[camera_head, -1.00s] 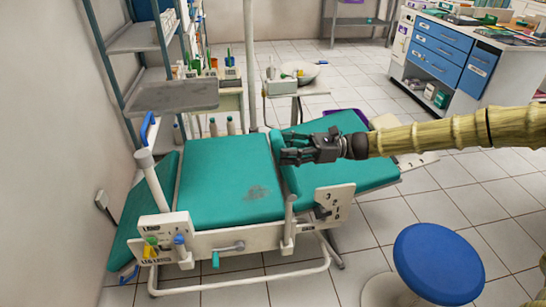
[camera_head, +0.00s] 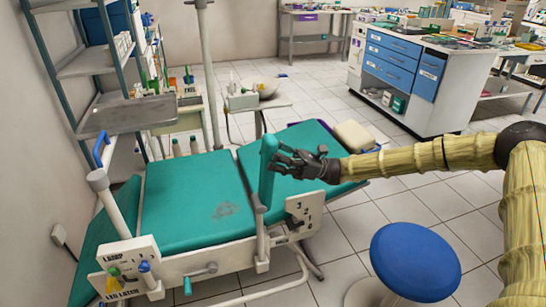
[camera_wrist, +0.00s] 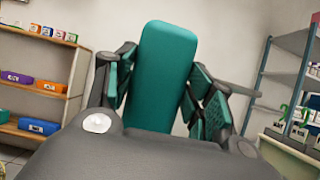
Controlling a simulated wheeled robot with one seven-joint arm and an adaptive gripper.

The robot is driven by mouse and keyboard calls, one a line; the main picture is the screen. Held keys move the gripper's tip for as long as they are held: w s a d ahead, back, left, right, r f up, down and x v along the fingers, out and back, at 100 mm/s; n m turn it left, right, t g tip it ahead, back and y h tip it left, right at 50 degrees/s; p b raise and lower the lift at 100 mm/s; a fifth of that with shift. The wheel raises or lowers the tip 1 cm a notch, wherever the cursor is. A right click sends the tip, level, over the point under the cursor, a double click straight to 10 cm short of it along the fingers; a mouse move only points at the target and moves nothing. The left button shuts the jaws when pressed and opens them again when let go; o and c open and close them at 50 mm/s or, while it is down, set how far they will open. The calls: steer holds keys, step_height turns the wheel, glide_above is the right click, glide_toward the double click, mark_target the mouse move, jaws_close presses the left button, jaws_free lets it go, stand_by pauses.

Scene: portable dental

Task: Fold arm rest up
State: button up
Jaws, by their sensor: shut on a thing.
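The arm rest (camera_head: 268,172) is a teal padded bar on a pale post at the near side of the dental chair, standing nearly upright in the head view. My gripper (camera_head: 280,164) is beside its upper part, reaching in from the right, and is shut on it. In the wrist view the arm rest (camera_wrist: 165,75) stands between my dark fingers with teal pads (camera_wrist: 163,88), with its rounded end above them. The chair's teal seat (camera_head: 190,198) and its tilted backrest (camera_head: 300,150) lie on either side of it. The contact on the pad's far side is hidden in the head view.
A blue round stool (camera_head: 416,262) stands in front, below my arm. A lever panel (camera_head: 305,212) is right of the post. A grey tray (camera_head: 127,116) and shelves are at the left. A blue-drawer cabinet (camera_head: 400,65) is at the back right. Tiled floor between is clear.

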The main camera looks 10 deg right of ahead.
steer(key=shift+w+d+r, duration=0.1)
steer(key=shift+d+r, duration=0.05)
steer(key=o, duration=1.2)
steer(key=shift+o, duration=1.2)
steer(key=shift+d, duration=0.15)
steer(key=shift+a, duration=0.2)
steer(key=v, duration=1.2)
steer(key=shift+d, duration=0.1)
